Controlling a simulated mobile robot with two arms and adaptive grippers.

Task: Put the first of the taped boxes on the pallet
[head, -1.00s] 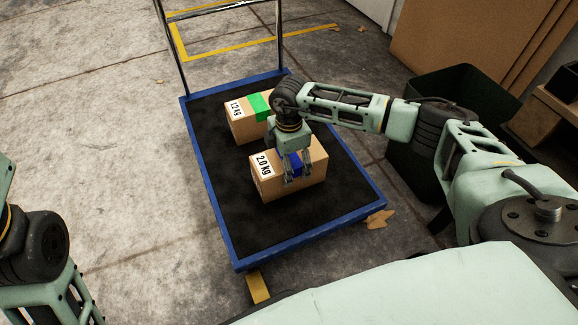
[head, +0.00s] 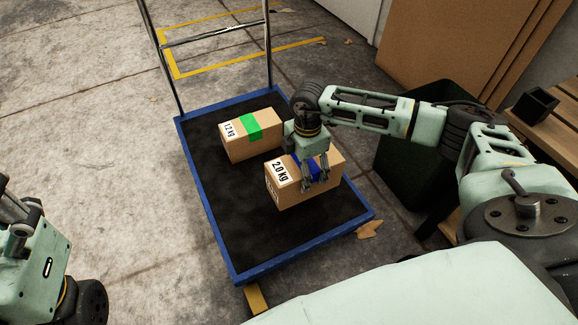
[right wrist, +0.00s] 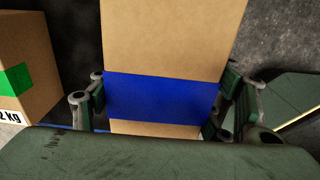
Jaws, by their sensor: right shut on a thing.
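My right gripper (head: 317,178) is shut on the cardboard box with blue tape (head: 290,192), labelled 2.0 kg, with a finger on either side of the taped band. The blue tape (right wrist: 165,97) fills the space between the fingers in the right wrist view. This box seems to be slightly above the cart deck, near its right edge; the gap beneath is hard to see. A second box with green tape (head: 262,143), labelled 1.2 kg, rests on the deck behind and left of it. My left gripper (head: 20,232) shows partly at the left edge, its jaws unclear. I cannot make out a pallet.
The blue-rimmed cart (head: 208,205) has a dark deck, bare at the front and left, and a tall metal handle (head: 210,35) at the back. A dark bin (head: 405,165) and wooden shelf (head: 545,120) stand to the right. Open concrete floor lies left.

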